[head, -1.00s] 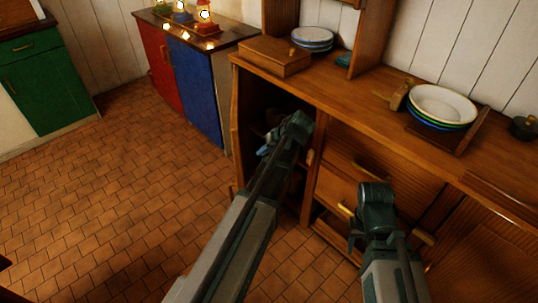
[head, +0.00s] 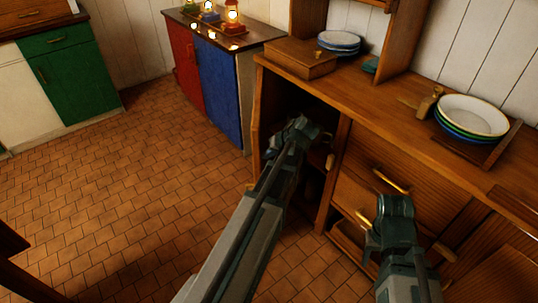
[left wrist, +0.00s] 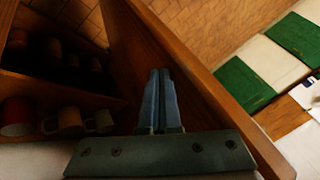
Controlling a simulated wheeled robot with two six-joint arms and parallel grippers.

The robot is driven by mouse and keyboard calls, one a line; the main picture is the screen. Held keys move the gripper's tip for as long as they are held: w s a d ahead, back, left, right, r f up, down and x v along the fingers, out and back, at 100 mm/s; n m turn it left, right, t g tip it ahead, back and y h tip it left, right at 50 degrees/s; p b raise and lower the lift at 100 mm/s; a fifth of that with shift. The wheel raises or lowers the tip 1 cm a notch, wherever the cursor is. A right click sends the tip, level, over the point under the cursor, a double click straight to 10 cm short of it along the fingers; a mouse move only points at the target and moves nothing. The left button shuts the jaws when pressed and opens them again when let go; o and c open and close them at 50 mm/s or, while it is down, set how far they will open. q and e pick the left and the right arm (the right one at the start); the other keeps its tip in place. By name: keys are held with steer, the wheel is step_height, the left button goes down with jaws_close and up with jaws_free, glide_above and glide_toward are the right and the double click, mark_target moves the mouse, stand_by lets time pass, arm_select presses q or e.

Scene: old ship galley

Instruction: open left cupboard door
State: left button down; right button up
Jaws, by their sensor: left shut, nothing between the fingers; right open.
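The left cupboard door (head: 256,118) stands swung open at the left end of the wooden dresser, seen nearly edge-on in the head view. The dark cupboard opening is to its right. My left gripper (head: 272,154) is shut and empty, in front of the opening on the door's inner side. In the left wrist view, its closed fingers (left wrist: 158,100) lie beside the inner face of the door (left wrist: 205,80); I cannot tell whether they touch it. My right gripper (head: 374,236) is open and empty in front of the dresser's drawers.
In the left wrist view, a red mug (left wrist: 16,116) and other mugs stand on a shelf inside. A wooden box (head: 300,58), stacked blue plates (head: 340,42) and a plate rack (head: 492,152) are on the dresser top. A blue-fronted cabinet (head: 220,95) stands behind. Tiled floor at left is clear.

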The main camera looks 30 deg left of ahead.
arm_select(q)
steer(key=s+a+m+t+h, duration=0.1)
steer(key=s+a+m, duration=0.2)
steer(key=a, duration=0.7)
steer(key=s+a+m+t+h, duration=0.1)
steer(key=s+a+m+t, duration=0.1)
steer(key=a, duration=0.9)
steer(key=s+a+m+t, duration=0.1)
steer(key=s+a+m, duration=0.2)
steer(key=a, duration=0.7)
steer(key=w+a, duration=0.4)
steer(key=a, duration=1.1)
steer(key=shift+w, duration=0.2)
